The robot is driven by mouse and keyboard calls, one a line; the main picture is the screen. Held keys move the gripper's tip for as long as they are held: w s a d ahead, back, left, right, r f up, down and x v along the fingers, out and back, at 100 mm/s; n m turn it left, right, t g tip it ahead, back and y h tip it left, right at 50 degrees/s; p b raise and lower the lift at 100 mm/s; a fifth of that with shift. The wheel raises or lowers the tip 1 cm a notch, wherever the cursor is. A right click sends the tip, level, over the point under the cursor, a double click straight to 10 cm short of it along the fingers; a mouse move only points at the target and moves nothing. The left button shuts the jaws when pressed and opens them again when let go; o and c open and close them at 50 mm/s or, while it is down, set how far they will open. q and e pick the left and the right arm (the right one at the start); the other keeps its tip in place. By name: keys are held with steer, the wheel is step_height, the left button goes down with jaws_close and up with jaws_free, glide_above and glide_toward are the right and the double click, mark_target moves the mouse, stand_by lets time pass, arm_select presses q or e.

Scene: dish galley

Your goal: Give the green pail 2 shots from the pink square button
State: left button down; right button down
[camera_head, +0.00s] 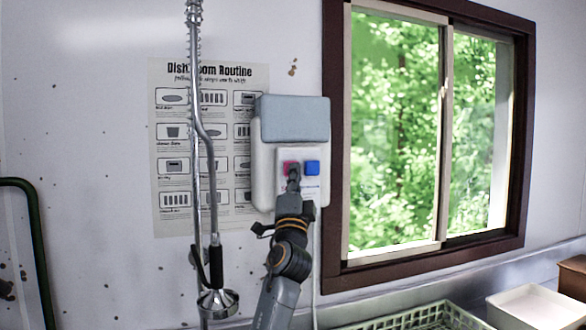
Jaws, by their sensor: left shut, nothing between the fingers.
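The pink square button (287,167) sits on the front panel of a white and grey-blue wall dispenser (262,165), left of a blue square button (312,167). My left gripper (293,173) is shut and empty, its tip at the pink button and covering part of it. I cannot tell whether the tip touches or presses the button. The green pail is not in view, only a dark green curved bar (38,250) at the left edge that I cannot identify. My right gripper is not in view.
A metal spray hose with a spray head (217,302) hangs left of the dispenser, in front of a wall poster (165,215). A dark-framed window (336,230) is on the right. A green rack (455,310) and a white tub (540,306) stand at lower right.

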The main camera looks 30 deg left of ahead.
arm_select(q)
steer(key=shift+s+d+f, duration=0.1)
steer(key=shift+s+d, duration=0.3)
stand_by(0.3)
steer(key=shift+w+a, duration=0.15)
steer(key=shift+w, duration=0.1)
